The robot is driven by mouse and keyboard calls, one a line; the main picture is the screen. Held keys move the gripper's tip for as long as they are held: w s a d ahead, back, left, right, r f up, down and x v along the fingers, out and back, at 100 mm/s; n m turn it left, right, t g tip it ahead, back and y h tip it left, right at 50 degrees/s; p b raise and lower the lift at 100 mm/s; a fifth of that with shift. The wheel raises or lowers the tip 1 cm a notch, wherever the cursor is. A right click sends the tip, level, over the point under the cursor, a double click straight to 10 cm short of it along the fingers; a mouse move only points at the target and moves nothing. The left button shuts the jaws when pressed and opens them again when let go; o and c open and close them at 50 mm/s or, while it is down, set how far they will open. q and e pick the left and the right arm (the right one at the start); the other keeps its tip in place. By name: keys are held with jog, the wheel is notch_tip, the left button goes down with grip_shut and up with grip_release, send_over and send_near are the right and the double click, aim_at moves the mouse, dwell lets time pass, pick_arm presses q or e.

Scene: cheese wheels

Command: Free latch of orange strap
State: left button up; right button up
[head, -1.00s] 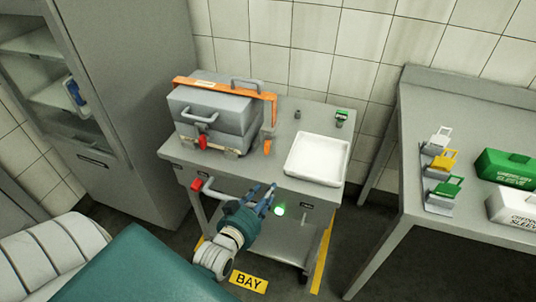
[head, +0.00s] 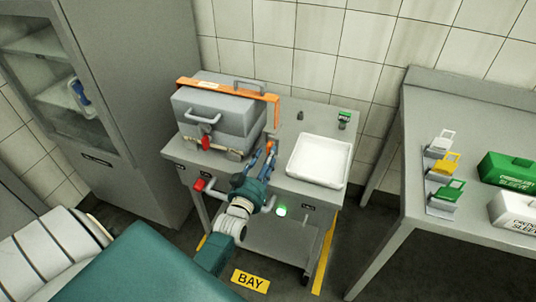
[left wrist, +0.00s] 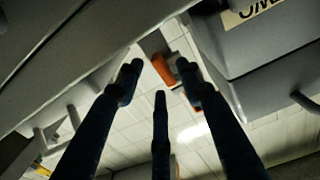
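An orange strap (head: 225,88) runs over the top of a grey case (head: 215,115) on the cart, and its end hangs down the case's right side. The orange latch lever at that end is partly hidden behind my left gripper (head: 268,150) in the head view. In the left wrist view an orange piece (left wrist: 184,70) shows between and beyond the fingertips of my left gripper (left wrist: 158,85). The fingers are spread and hold nothing. I cannot tell whether any finger touches the orange piece. My right gripper is not in view.
A white tray (head: 320,160) sits on the cart right of the case, with a small green item (head: 344,118) behind it. A red tag (head: 206,143) hangs at the case front.

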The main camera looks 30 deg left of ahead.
pick_arm(q)
jog(key=shift+w+a, duration=0.15)
jog(key=shift+w, duration=0.55)
grip_shut()
